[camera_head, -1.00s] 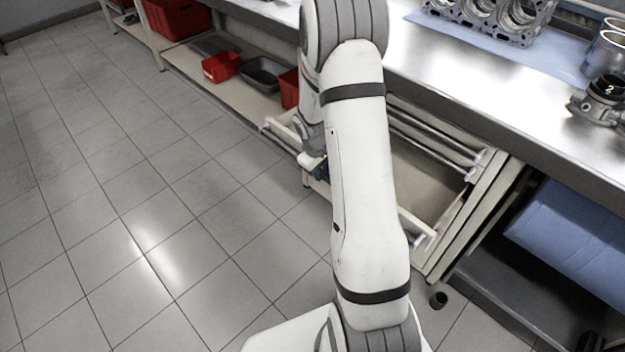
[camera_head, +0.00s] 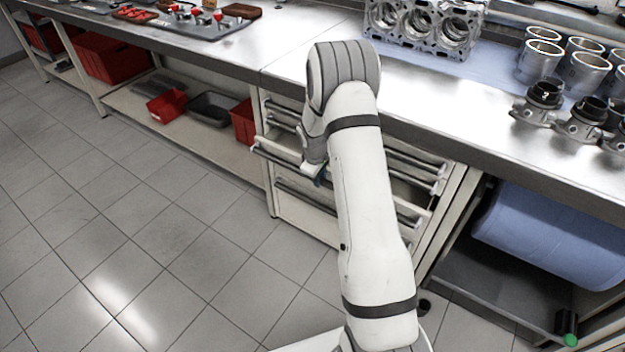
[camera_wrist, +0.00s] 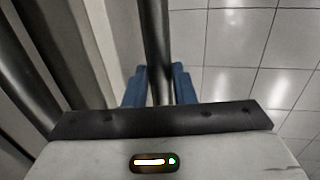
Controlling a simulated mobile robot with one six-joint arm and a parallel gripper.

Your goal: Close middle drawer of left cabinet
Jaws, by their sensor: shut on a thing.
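The cabinet (camera_head: 447,215) under the bench has pale drawers with dark bar handles. One of its drawers (camera_head: 283,160) is still pulled out part way, below another drawer front and above a closed lower front (camera_head: 300,218). My arm hides the centre of the open drawer. My gripper (camera_head: 319,176) is at the open drawer's front, mostly hidden behind my wrist. In the wrist view, the blue fingers of my gripper (camera_wrist: 157,88) are shut on the dark bar handle (camera_wrist: 154,35), one on each side of it.
Red bins (camera_head: 107,58) and a grey tray (camera_head: 211,108) stand on the low shelf to the left. A blue roll (camera_head: 555,235) lies under the bench at right. An engine block (camera_head: 425,25) and metal cylinders (camera_head: 540,60) stand on the bench. The tiled floor before the cabinet is clear.

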